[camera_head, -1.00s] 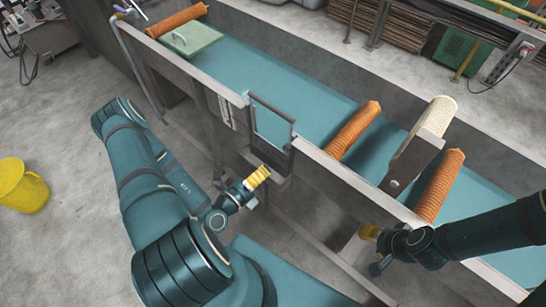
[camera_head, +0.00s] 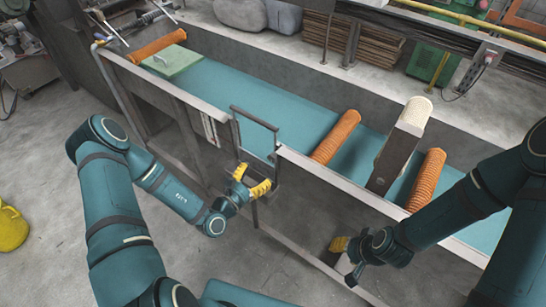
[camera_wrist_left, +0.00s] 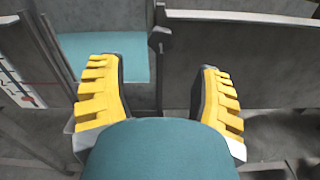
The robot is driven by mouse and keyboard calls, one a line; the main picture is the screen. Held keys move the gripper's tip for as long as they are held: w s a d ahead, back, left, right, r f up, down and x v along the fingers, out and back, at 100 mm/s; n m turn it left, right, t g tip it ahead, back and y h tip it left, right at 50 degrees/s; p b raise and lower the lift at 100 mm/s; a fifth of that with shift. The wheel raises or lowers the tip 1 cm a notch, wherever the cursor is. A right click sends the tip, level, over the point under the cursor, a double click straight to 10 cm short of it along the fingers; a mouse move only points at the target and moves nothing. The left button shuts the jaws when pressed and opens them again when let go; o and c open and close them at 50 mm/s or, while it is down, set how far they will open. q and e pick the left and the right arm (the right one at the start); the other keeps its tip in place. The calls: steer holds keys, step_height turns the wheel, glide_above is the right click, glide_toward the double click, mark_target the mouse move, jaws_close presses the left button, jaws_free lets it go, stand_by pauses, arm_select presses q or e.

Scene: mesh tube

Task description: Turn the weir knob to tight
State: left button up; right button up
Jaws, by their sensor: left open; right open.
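The weir gate frame (camera_head: 255,118) stands upright in the near wall of the tank, with blue water behind it. In the left wrist view, a small dark knob-like piece (camera_wrist_left: 160,38) sits at the gate's side post, beyond my left fingers; I take it as the weir knob. Its tight or loose setting cannot be read. My left gripper (camera_head: 250,180) is open just in front of the gate's lower part. In the left wrist view, its yellow fingers (camera_wrist_left: 158,68) are wide apart with nothing between them. My right gripper (camera_head: 341,246) is low, in front of the tank wall to the right, apart from the gate.
A green block (camera_head: 165,60) lies at the far left end. A marked scale (camera_wrist_left: 18,85) is left of the gate. The yellow bucket (camera_head: 11,229) is on the floor.

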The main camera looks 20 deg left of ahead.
mark_target(271, 160)
arm_select(q)
steer(key=x, duration=0.9)
steer(key=shift+w+d, duration=0.1)
steer(key=shift+w, duration=0.2)
jaws_close()
